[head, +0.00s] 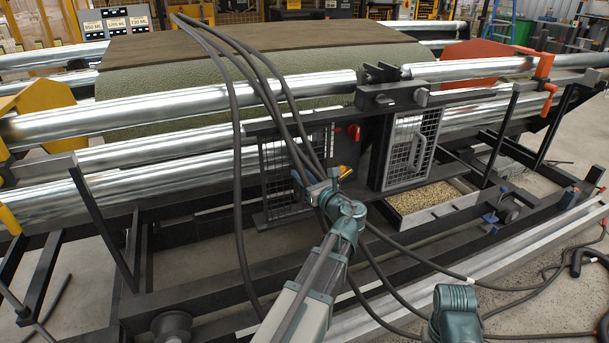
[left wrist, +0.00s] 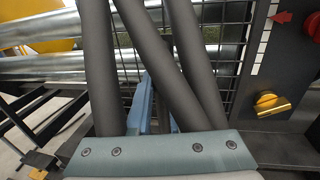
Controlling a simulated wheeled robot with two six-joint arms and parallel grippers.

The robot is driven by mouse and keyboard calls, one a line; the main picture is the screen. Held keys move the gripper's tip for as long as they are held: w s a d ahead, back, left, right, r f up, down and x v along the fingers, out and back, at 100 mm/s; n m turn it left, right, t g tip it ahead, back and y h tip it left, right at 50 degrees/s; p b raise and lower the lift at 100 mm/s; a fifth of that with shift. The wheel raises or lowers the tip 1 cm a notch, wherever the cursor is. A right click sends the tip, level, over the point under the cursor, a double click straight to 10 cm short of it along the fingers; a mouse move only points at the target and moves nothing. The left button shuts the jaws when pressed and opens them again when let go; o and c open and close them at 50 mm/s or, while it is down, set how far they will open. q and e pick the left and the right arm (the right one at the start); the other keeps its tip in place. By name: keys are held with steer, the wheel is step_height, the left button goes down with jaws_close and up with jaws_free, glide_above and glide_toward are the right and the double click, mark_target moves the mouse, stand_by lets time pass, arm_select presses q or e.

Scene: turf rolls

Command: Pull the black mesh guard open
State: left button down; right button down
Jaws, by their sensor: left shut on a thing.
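Thick grey hoses cross in front and hide much of the grip. My right gripper is out of view; only part of my right arm shows at the bottom.
A red switch (head: 354,132) and a yellow latch or lock (head: 344,171) sit just right of the guard. A second, grey-framed mesh door (head: 411,150) with a handle is further right, above a tray of pellets (head: 424,197). Hoses (head: 238,150) drape across the front.

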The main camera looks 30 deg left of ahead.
arm_select(q)
steer(key=c, duration=0.8)
jaws_free()
steer(key=shift+d, duration=0.1)
steer(key=v, duration=1.3)
steer(key=shift+s+d, duration=0.25)
